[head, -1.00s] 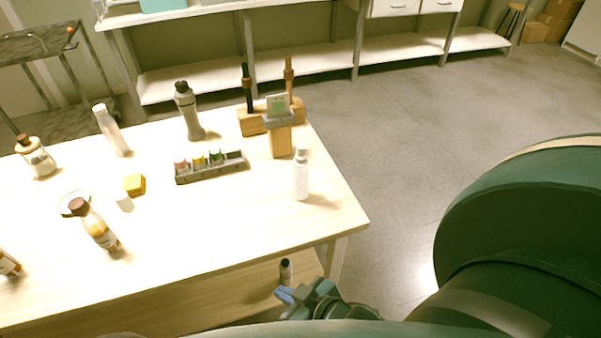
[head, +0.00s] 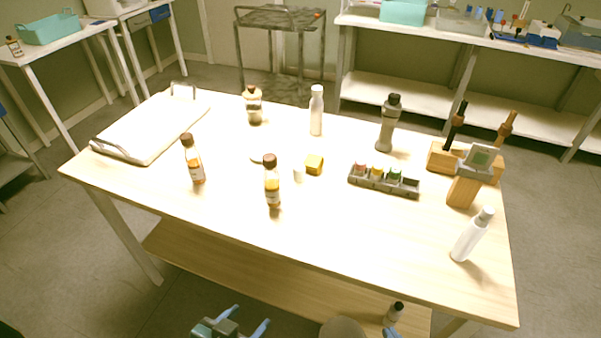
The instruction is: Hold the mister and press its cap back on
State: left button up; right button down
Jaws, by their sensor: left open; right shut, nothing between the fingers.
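A slim white bottle (head: 468,238) with a pale grey top, which looks like the mister, stands near the table's right front corner. Another white bottle (head: 316,112) stands at the back middle. A small white piece (head: 298,174), perhaps a cap, lies mid-table beside a yellow block (head: 314,164). My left gripper (head: 252,315) is open and empty, low in front of the table, below its top. My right gripper (head: 391,332) shows only blue fingertips at the bottom edge; it is shut and empty, near a dark-topped item (head: 395,312) at the lower shelf.
Amber bottles (head: 272,185) stand on the left and middle. A grey rack (head: 384,181) of small jars, a grey flask (head: 388,125), wooden stands (head: 442,158) and a device with a screen (head: 464,190) fill the right. A white tray (head: 150,128) lies left. The front strip is mostly clear.

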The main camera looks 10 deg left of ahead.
aim_at(477, 227)
jog(key=j+z, duration=0.25)
jog(key=z, duration=0.2)
jog(key=k+j+z, duration=0.1)
jog(key=j+z, duration=0.15)
jog(key=z, duration=0.2)
